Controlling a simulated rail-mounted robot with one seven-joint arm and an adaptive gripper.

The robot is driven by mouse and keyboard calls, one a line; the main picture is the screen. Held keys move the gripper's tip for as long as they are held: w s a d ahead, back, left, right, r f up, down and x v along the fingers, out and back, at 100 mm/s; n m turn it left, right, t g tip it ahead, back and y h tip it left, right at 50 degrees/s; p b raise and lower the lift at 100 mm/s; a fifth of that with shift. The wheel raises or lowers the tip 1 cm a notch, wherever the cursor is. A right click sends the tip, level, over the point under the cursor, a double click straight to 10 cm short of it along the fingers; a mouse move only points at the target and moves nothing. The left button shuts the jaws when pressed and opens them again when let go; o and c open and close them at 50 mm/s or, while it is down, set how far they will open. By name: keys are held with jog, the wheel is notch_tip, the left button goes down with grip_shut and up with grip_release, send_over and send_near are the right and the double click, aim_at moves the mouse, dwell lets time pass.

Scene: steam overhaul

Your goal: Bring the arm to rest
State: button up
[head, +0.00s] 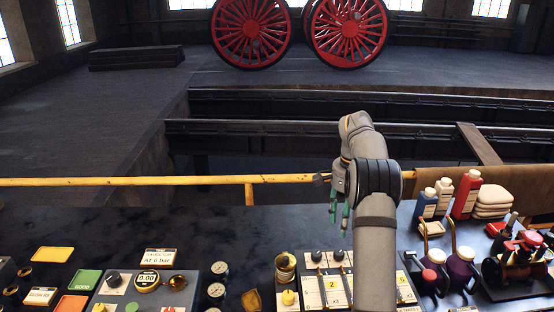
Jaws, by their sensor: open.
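My gripper (339,212) is in the head view, right of the middle, with green fingertips pointing down. It is open and I see nothing between the fingers. It hangs above the dark bench (180,220), near its back edge and over the area of the numbered panel (326,287). My grey arm rises from the bottom of the picture and bends at the top toward the gripper. The arm hides part of the bench behind it.
Bottles (466,194), folded cloths (492,201), purple oil cans (459,269) and a red model engine (521,254) crowd the right. Gauges (219,268) and a control box (146,287) stand left. A yellow rail (150,181) runs behind. The bench's back left is clear.

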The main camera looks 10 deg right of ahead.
aim_at(339, 252)
notch_tip(339, 252, down, 12)
jog(key=shift+f, duration=0.1)
dwell(0.5)
jog(key=shift+r, duration=0.25)
